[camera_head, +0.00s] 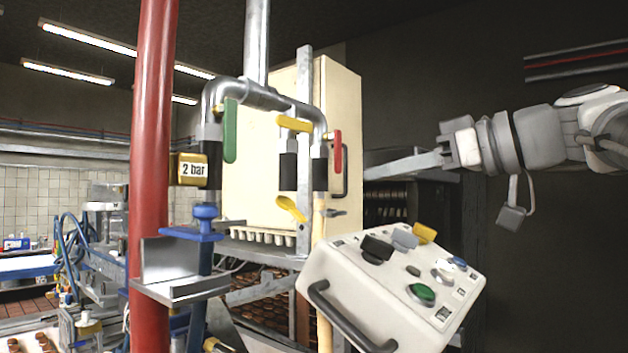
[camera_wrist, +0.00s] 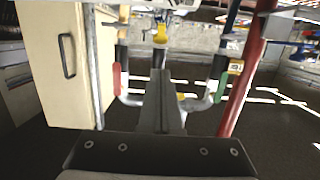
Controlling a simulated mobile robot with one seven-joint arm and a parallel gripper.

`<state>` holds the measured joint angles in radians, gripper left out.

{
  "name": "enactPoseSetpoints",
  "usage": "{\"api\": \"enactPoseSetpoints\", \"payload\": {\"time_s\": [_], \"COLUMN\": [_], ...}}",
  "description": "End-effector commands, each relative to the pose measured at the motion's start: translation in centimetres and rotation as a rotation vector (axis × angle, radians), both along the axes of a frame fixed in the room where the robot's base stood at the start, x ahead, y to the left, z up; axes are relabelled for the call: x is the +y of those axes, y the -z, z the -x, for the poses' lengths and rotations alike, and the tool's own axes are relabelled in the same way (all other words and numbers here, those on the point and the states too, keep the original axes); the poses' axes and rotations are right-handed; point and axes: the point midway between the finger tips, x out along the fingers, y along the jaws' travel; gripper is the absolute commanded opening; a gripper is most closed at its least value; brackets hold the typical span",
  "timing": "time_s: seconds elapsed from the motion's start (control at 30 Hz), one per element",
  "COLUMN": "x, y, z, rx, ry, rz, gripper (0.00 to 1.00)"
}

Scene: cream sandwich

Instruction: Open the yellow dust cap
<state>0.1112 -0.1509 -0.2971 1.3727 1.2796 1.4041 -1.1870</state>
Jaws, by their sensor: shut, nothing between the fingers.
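The yellow dust cap (camera_head: 291,208) hangs at the lower end of the middle pipe, below a black sleeve (camera_head: 288,171). It slants down to the right and looks like a flat lever. In the wrist view, which is upside down, the yellow dust cap (camera_wrist: 160,33) shows just beyond my fingertips. Whether it covers the pipe mouth I cannot tell. My gripper (camera_head: 368,174) is shut and empty, reaching in from the right, apart from the cap. In the wrist view my gripper (camera_wrist: 158,74) points toward the pipes and hides part of the middle one.
Green (camera_head: 230,130), yellow (camera_head: 294,123) and red (camera_head: 337,150) valve handles sit on the pipes around the cap. A white control box (camera_head: 385,290) with buttons stands below right. A red pipe (camera_head: 152,150) and cream cabinet (camera_head: 340,100) flank the area.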

Motion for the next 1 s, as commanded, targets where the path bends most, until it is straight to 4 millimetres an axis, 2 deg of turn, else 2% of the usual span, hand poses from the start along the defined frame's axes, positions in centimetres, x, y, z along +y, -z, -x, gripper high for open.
{"api": "enactPoseSetpoints", "payload": {"time_s": [0.17, 0.53, 0.73, 1.0], "x": [1.7, 7.8, 9.0, 9.5], "y": [0.4, 1.7, 4.2, 5.1], "z": [-1.3, -6.0, -7.0, -7.3], "rx": [0.001, 0.003, 0.003, 0.001], "ry": [-0.004, -0.004, -0.001, 0.0], "rz": [0.0, 0.001, -0.001, 0.001], "gripper": [0.0, 0.0, 0.0, 0.0]}}
